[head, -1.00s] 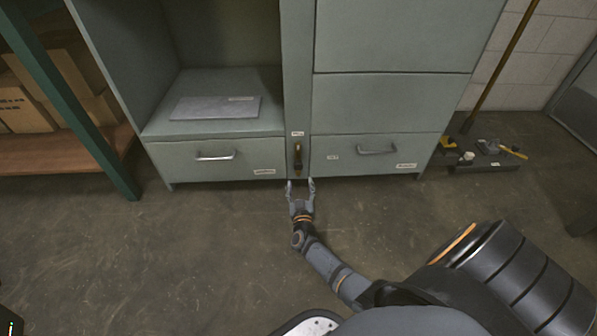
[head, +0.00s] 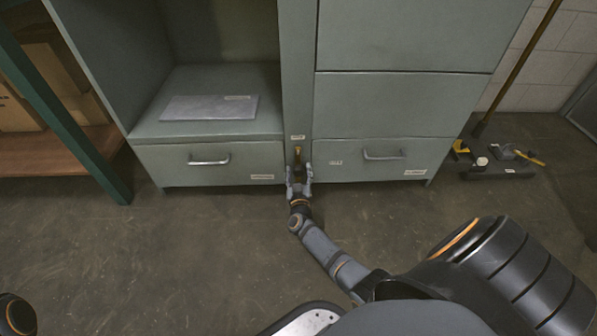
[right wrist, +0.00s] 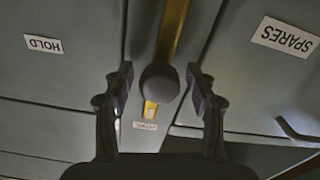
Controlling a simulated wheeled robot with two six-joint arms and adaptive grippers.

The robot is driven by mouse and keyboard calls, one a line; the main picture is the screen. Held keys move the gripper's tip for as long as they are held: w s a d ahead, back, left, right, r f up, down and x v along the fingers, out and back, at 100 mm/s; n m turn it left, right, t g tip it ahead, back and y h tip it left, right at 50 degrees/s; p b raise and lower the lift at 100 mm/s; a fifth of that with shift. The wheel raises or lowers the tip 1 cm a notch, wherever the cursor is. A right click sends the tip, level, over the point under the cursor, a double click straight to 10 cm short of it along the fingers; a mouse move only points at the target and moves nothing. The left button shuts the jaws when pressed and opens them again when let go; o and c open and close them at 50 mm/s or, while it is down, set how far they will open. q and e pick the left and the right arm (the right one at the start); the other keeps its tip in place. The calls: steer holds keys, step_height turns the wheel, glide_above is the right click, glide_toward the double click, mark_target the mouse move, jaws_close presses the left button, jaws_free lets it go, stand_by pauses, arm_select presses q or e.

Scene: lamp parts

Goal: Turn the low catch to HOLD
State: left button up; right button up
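The low catch (head: 297,153) is a brass lever on the narrow post between the two low drawers. In the right wrist view its dark rounded knob (right wrist: 159,84) and brass bar (right wrist: 173,30) show between my fingers. A HOLD label (right wrist: 43,45) appears upside down on the left there; a small label (right wrist: 145,126), too small to read, is below the knob. My right gripper (head: 299,169) is open at the catch, with its fingers on both sides of the knob and a visible gap to each. It also shows in the wrist view (right wrist: 159,76). My left gripper is out of view.
A left drawer (head: 155,163) and a right drawer (head: 430,152) with bar handles flank the post. A SPARES label (right wrist: 286,37) shows upside down in the wrist view. A flat grey plate (head: 205,107) lies in the open bay. The floor in front is clear.

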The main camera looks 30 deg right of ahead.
jaws_close()
